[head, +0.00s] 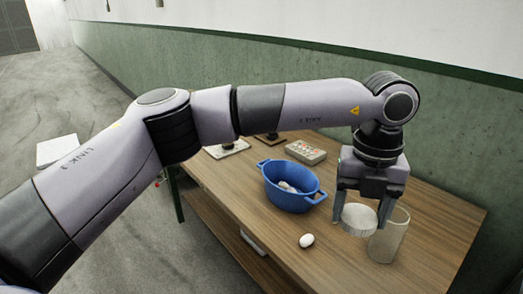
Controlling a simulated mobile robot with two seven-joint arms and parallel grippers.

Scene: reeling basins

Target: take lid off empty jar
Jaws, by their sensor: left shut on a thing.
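A clear, empty-looking jar (389,238) stands upright near the right part of the wooden table. My left gripper (362,216) points down and is shut on a pale round lid (359,220). The lid is to the left of the jar's open top and tilted towards the camera. In this view the lid overlaps the jar's left edge, and I cannot tell whether they touch. The right gripper does not show.
A blue two-handled basin (292,188) with white egg-like things inside stands left of the gripper. One white egg-like thing (306,240) lies near the table's front edge. A box with coloured spots (306,152) is behind. The table (400,279) is bare in front.

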